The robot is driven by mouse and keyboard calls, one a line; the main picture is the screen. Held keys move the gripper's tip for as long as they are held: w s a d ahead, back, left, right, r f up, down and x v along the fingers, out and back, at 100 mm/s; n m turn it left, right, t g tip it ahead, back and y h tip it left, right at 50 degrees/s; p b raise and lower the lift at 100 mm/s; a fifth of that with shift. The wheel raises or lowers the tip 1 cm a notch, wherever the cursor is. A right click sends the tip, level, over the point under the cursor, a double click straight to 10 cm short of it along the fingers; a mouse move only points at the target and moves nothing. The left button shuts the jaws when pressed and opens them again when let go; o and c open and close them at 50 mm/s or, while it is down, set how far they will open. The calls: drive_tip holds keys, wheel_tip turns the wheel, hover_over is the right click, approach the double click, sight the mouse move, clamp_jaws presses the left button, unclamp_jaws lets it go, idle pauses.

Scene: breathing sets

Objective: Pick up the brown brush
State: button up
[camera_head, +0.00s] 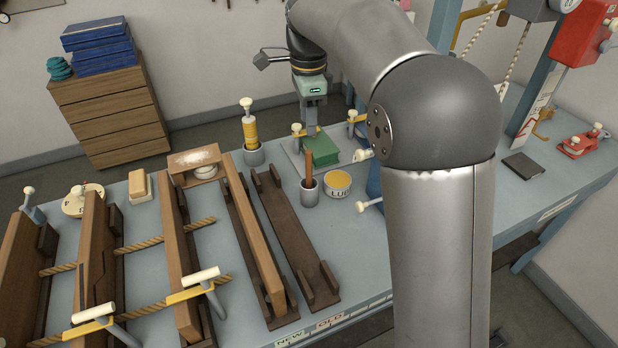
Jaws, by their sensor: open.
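A brown brush handle (309,166) stands nearly upright in a small grey cup (310,192) on the blue-grey bench; the part inside the cup is hidden. My gripper (318,128) hangs beyond the cup, above and behind the handle in the picture, over a green block (318,148). It is open and apart from the brush. Its fingers are small and hard to make out against the grey parts behind them.
A yellow-topped tin (338,182) stands right of the cup. A dark wooden trough (290,235) and other wooden frames lie to the left. A yellow bottle (250,132) stands in another cup behind. My arm hides part of the bench at right.

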sight(309, 165)
wheel_tip(309, 165, down, 14)
drive_tip(key=shift+r+p, duration=0.1)
drive_tip(key=shift+p, duration=1.1)
clamp_jaws()
